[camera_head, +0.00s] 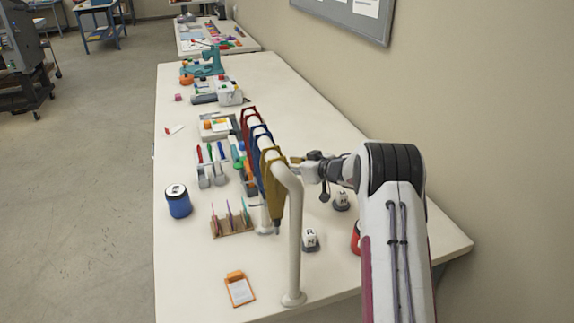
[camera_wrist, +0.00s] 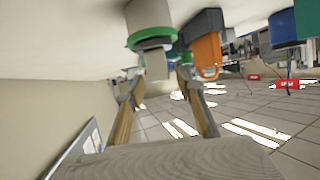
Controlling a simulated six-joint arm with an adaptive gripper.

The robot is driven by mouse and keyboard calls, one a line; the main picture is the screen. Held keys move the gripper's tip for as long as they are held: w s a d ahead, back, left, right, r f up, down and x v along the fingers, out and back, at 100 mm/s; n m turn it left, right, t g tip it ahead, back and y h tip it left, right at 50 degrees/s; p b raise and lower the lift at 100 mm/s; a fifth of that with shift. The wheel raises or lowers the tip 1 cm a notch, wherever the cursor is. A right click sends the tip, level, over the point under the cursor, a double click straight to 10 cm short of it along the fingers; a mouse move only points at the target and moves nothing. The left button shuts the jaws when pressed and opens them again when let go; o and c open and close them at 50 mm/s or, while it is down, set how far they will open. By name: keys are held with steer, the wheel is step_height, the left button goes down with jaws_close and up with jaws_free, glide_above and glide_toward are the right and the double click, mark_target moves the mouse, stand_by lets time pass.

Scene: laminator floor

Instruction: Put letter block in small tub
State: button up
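A white letter block (camera_head: 311,233) with dark letters stands on the table in the head view, near the foot of a white bent post. A second white lettered piece (camera_head: 342,198) with a dark base stands farther back, below my arm. My gripper (camera_head: 300,165) is above the table, left of my wrist and close to the post and hanging tools. I cannot tell which vessel is the small tub; a red one (camera_head: 356,238) is partly hidden behind my arm.
The white post (camera_head: 294,245) and a row of yellow, blue and red hanging pieces (camera_head: 273,180) stand close to my gripper. A blue canister (camera_head: 178,203), a pen rack (camera_head: 232,225) and an orange clipboard (camera_head: 239,289) are on the table (camera_head: 190,285). The wall is on the right.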

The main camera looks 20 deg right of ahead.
steer(key=v, duration=1)
steer(key=shift+s, duration=0.2)
steer(key=shift+r, duration=0.1)
stand_by(0.4)
steer(key=s+r+m+h, duration=0.25)
steer(key=r+h, duration=0.25)
steer(key=r, duration=0.8)
steer(key=s+a+r+m+h, duration=0.25)
steer(key=s+r, duration=0.35)
steer(key=s, duration=0.6)
steer(key=s+a+f+g, duration=0.2)
steer(key=s+a, duration=0.3)
steer(key=s, duration=0.6)
steer(key=s+a+f+g+y, duration=0.1)
steer(key=s+a, duration=0.3)
steer(key=s, duration=0.7)
steer(key=s+a+f+g+y, duration=0.1)
steer(key=s+a+f+g, duration=0.2)
steer(key=s, duration=0.9)
steer(key=a+f, duration=0.1)
steer(key=a, duration=0.1)
steer(key=shift+a+g, duration=0.35)
steer(key=shift+g, duration=0.05)
